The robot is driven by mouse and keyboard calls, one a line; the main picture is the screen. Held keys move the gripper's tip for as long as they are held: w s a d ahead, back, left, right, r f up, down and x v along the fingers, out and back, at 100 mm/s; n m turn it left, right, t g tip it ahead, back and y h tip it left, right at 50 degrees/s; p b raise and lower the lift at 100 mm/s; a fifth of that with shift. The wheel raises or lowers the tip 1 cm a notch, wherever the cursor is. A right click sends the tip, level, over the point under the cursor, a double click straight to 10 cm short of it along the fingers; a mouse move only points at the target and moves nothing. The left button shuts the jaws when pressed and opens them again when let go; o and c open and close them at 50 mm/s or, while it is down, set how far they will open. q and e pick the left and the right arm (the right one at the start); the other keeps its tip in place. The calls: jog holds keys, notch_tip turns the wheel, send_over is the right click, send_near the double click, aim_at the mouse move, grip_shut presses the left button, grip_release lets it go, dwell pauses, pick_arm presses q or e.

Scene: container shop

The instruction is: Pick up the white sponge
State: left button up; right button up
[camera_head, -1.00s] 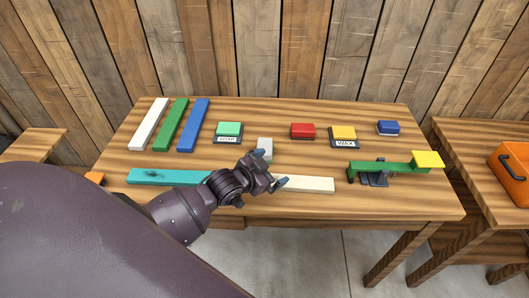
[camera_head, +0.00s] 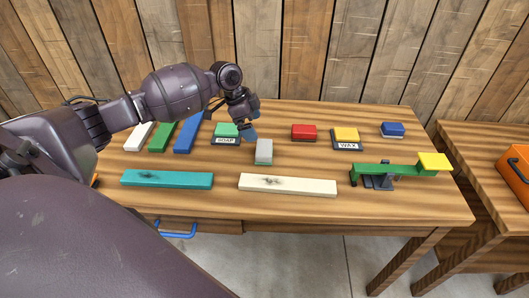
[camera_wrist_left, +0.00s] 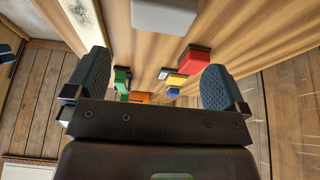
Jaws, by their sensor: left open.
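The white sponge (camera_head: 264,151) looks like a small pale grey-white block in the middle of the table. It also shows in the left wrist view at the top edge (camera_wrist_left: 165,14), partly cut off. My left gripper (camera_head: 250,132) is just behind and to the left of the sponge, above the table by the green block. In the left wrist view its two fingers stand wide apart with nothing between them (camera_wrist_left: 155,82). The sponge appears beyond the fingers, clear of them. My right gripper is in neither view.
A green block with a soap label (camera_head: 226,130) is close to my gripper. A red block (camera_head: 303,131), yellow wax block (camera_head: 345,134) and blue block (camera_head: 392,128) stand to the right. Teal (camera_head: 167,179) and stained cream (camera_head: 287,185) bars lie in front. A green lever (camera_head: 400,171) stands right.

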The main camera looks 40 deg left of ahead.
pick_arm(q)
send_over(263, 147)
jog(key=s+a, duration=0.1)
notch_tip(263, 147, down, 4)
jog(key=shift+a+f+b, duration=0.1)
jog(key=shift+a+b, duration=0.05)
jog(key=shift+b, duration=0.15)
jog(key=shift+w+f, duration=0.1)
jog(key=shift+f, duration=0.25)
jog(key=shift+w+d+f, duration=0.1)
jog(key=shift+d+f, duration=0.1)
jog(key=shift+f, duration=0.15)
jog(key=x, duration=0.4)
jog(key=shift+a+f+b, duration=0.15)
jog(key=shift+a+b, duration=0.1)
jog(key=shift+b, duration=0.1)
jog(key=shift+d+f, duration=0.1)
jog(key=shift+f, duration=0.2)
jog(key=shift+c, duration=0.5)
jog(key=c, duration=0.4)
jog(key=shift+c, duration=0.6)
